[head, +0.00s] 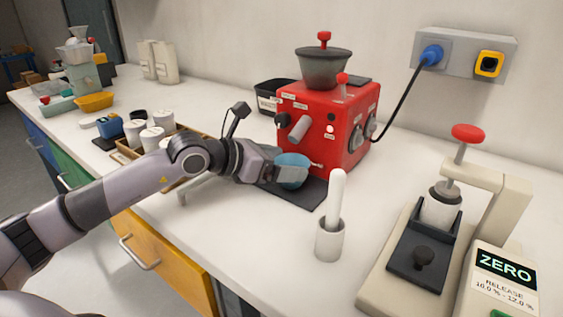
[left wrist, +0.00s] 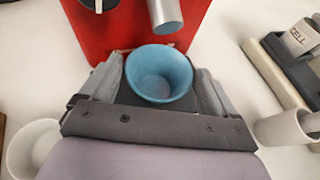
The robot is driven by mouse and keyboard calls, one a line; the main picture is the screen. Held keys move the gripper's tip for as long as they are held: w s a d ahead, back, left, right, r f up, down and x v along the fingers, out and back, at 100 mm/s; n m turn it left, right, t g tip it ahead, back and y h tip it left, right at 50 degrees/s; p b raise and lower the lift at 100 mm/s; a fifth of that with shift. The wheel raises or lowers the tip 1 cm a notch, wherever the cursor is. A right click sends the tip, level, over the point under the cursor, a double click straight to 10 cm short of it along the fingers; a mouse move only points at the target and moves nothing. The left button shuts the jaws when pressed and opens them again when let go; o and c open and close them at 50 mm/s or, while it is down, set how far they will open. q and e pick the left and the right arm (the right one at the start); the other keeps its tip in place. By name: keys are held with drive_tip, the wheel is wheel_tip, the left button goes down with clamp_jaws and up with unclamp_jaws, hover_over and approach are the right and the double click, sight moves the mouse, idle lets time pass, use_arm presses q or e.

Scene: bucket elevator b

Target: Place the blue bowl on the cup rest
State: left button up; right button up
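The blue bowl (head: 292,168) is at the front of the red machine (head: 325,125), upright, near the machine's grey spout (head: 300,127). In the left wrist view the bowl (left wrist: 160,75) faces the camera with its hollow empty. My left gripper (head: 283,173) has a finger on each side of the bowl, close against its rim. The spout (left wrist: 165,14) shows just beyond the bowl. A dark flat plate (head: 305,192) lies in front of the machine, under or just below the bowl; whether they touch is hidden. No part is labelled as the cup rest. My right gripper is not in view.
A white cup with a pestle (head: 330,240) stands to the right, before a beige press (head: 410,255). A wooden tray (head: 125,152) with white cups lies left, behind my left arm. A black bin (head: 275,95) stands left of the machine. The front right counter is partly clear.

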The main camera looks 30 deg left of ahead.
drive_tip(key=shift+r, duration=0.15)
use_arm(q)
drive_tip(key=shift+r, duration=0.2)
drive_tip(key=shift+s+a, duration=0.1)
drive_tip(key=shift+a, duration=0.05)
drive_tip(key=b+v, duration=0.1)
drive_tip(key=v, duration=0.6)
drive_tip(key=shift+s+a+f, duration=0.1)
drive_tip(key=shift+a, duration=0.1)
drive_tip(key=shift+b+v, duration=0.85)
drive_tip(key=shift+v, duration=1.3)
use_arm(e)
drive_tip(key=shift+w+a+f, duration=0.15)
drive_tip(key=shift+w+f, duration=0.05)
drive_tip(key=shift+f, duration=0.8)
use_arm(q)
drive_tip(key=shift+d+r, duration=0.1)
drive_tip(key=shift+r, duration=0.1)
